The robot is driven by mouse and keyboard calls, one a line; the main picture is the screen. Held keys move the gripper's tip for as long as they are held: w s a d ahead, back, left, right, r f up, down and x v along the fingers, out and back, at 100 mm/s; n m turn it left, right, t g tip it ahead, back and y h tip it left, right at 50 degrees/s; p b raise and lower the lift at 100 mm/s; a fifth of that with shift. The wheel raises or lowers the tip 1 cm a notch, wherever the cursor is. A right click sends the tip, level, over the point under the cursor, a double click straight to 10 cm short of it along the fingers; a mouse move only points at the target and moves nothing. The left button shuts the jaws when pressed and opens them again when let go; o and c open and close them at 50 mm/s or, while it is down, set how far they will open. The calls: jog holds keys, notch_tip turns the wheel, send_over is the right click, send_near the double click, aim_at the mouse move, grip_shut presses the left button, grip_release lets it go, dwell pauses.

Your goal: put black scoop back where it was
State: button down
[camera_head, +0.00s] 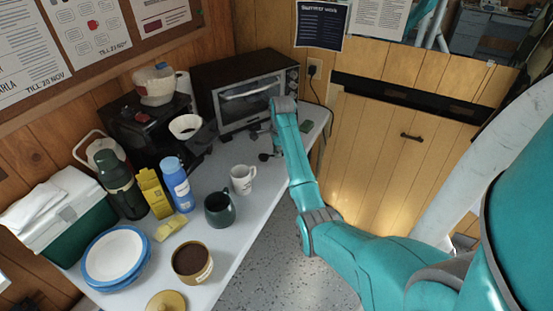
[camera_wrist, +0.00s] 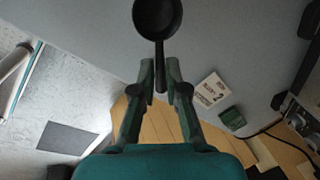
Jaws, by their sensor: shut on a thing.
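The black scoop (camera_wrist: 157,16) is at the top of the wrist view, its round bowl pointing away from me and its handle running back between my fingertips. My gripper (camera_wrist: 160,76) is shut on the end of that handle. In the head view the scoop (camera_head: 264,156) shows as a small dark shape over the counter, in front of the toaster oven and left of my forearm. My fingers are mostly hidden by my arm there. I cannot tell whether the scoop touches the counter.
The grey counter (camera_head: 255,200) holds a white mug (camera_head: 243,179), a dark mug (camera_head: 220,209), a brown-filled tin (camera_head: 192,262), a blue bottle (camera_head: 177,185) and a toaster oven (camera_head: 245,92). A white card (camera_wrist: 209,91) and a green item (camera_wrist: 232,118) lie right of my gripper.

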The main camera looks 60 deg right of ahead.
aim_at(277, 164)
jog(key=shift+f, duration=1.9)
jog(key=shift+f, duration=0.1)
jog(key=c, duration=1.2)
grip_release()
jog(key=r, duration=0.4)
jog(key=s+a+r, duration=0.1)
jog(key=r, duration=0.7)
jog(key=shift+s+a, duration=0.2)
jog(key=shift+s, duration=0.2)
